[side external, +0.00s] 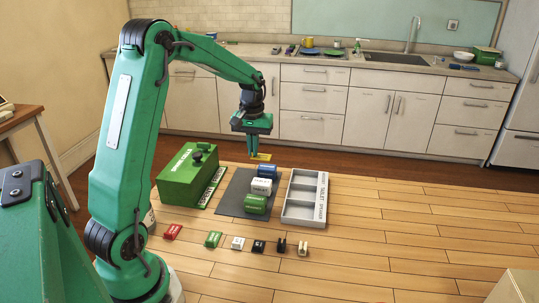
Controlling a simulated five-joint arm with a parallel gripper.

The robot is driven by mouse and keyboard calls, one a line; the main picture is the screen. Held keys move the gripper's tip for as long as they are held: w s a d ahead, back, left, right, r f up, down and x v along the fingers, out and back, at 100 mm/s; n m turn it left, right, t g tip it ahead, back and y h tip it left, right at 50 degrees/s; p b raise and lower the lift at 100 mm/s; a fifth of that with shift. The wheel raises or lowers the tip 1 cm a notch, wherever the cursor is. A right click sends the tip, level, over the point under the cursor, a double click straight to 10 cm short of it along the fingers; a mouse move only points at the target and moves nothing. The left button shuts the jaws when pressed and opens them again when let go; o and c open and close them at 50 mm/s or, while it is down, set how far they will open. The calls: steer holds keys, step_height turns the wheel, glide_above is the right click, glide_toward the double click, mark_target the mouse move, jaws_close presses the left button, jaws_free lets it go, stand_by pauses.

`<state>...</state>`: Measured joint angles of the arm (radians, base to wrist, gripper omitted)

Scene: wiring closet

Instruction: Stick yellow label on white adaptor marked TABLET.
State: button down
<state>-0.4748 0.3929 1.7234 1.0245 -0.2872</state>
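My gripper (254,154) points down behind the row of adaptors, with its fingers close together. The yellow label (263,157) is at its fingertips, seemingly gripped and held roughly flat. The white adaptor (261,186) stands in the middle of the dark mat (232,192), between a blue adaptor (267,171) behind and a green adaptor (254,205) in front. The label and gripper are behind the blue adaptor in the picture, apart from the white one. Lettering on the adaptors is too small to read here.
A green box (183,183) with a label strip stands left of the mat. A grey compartment tray (302,214) stands right. Several small pieces lie in front, including red (172,232), green (213,239) and white (238,243) ones.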

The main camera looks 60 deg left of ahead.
mark_target(254, 181)
steer(key=shift+f, duration=4)
steer(key=shift+f, duration=0.55)
steer(key=c, duration=1.6)
jaws_free()
steer(key=shift+r, duration=0.15)
step_height(254, 181, up, 7)
steer(key=shift+r, duration=0.35)
